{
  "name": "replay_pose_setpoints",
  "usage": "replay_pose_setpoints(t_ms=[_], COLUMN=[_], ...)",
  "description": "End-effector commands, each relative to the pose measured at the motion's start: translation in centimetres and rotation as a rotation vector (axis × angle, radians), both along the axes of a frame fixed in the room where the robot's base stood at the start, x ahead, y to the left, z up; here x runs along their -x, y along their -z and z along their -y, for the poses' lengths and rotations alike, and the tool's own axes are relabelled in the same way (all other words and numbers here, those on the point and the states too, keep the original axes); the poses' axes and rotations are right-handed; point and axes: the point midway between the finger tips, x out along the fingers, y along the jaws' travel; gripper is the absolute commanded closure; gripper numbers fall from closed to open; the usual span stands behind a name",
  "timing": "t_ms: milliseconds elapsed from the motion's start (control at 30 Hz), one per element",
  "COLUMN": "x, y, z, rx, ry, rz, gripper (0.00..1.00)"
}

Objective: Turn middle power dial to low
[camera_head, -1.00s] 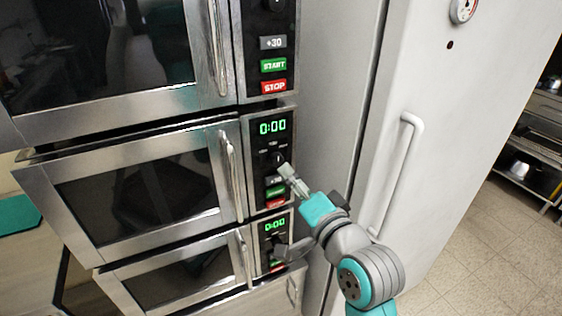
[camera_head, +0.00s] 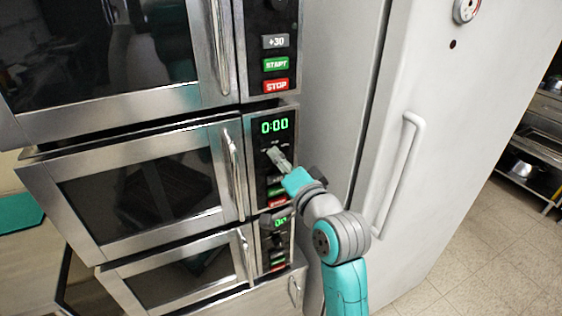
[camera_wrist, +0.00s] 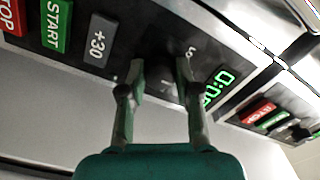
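The middle oven's control panel (camera_head: 258,135) shows a green 0:00 display (camera_head: 274,126) at its top. Its dark power dial (camera_wrist: 162,88) appears between my fingers in the wrist view, with a small pale mark on its face. In the head view my gripper covers the dial. My gripper (camera_head: 276,154) is up at the panel below the display. In the wrist view my gripper (camera_wrist: 161,70) is open, with one finger on each side of the dial. The right finger looks close to the dial; I cannot tell whether either finger touches it. The dial's exact setting is unclear.
The green START (camera_wrist: 55,25) and grey +30 (camera_wrist: 99,39) buttons sit beside the dial. Similar ovens are stacked above (camera_head: 60,125) and below (camera_head: 180,280). A vertical door handle (camera_head: 234,175) is left of the panel. A large white cabinet (camera_head: 430,70) stands at right.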

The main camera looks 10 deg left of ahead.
Motion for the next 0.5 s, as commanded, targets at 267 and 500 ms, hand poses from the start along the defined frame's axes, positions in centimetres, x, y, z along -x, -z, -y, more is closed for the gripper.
replay_pose_setpoints(t_ms=[267,500], x=[0.0,-0.01], y=[0.03,0.04], z=[0.01,0.01], rx=[0.003,0.053], ry=[0.001,0.001], rz=[0.001,0.035], gripper=[1.0,1.0])
